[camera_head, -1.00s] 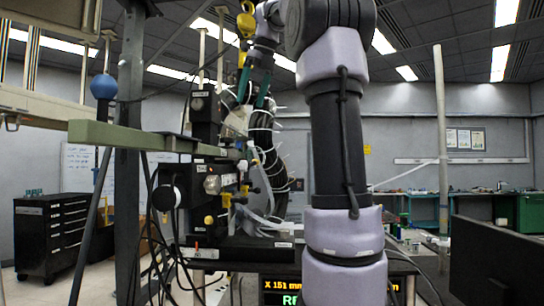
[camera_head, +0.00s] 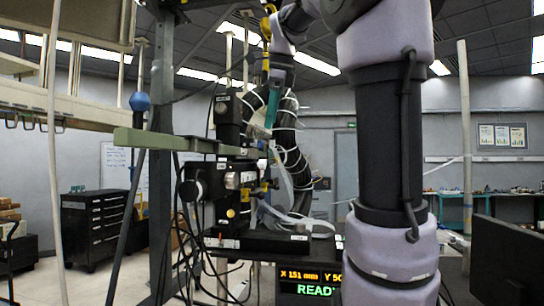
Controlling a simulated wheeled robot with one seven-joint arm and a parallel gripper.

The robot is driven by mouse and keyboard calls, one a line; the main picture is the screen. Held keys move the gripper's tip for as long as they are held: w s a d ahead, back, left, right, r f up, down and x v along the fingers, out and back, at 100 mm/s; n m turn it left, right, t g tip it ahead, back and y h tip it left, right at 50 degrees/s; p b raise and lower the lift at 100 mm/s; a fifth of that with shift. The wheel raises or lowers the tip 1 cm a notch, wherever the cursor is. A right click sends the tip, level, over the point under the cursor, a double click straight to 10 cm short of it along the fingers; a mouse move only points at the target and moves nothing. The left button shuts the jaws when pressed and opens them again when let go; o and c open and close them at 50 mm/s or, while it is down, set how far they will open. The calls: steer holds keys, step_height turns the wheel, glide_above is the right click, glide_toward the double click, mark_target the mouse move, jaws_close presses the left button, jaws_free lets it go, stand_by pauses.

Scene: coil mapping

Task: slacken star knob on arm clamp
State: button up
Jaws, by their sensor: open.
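My gripper (camera_head: 271,110) shows teal fingers pointing down, above and beside the measuring stage (camera_head: 236,185) at picture centre. The fingers are open, and I see nothing between them. The stage is a stack of black blocks with small silver and yellow fittings. A pale green bar (camera_head: 165,142) runs into it from the left. A round black knob (camera_head: 190,190) is on its left side, and a small yellow knob (camera_head: 231,213) is low on its front. Yellow fittings (camera_head: 266,186) are on its right side. I cannot tell which of these is the star knob of the arm clamp.
A dark upright post (camera_head: 161,150) and a blue ball on a rod (camera_head: 139,101) stand left of the stage. Loose cables hang below. A lit display (camera_head: 312,283) reads READY. A black drawer cabinet (camera_head: 92,235) stands at the left, and a dark panel (camera_head: 505,262) at the lower right.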

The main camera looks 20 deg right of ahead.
steer(key=s+a+f+n, duration=0.1)
steer(key=s+f+n, duration=0.2)
steer(key=f+n, duration=0.2)
steer(key=s+a+f+n+t, duration=0.1)
steer(key=s+f+n, duration=0.2)
steer(key=f+n, duration=0.2)
steer(key=shift+s+a+f+n, duration=0.3)
steer(key=shift+s+a+f, duration=0.1)
steer(key=shift+f, duration=0.1)
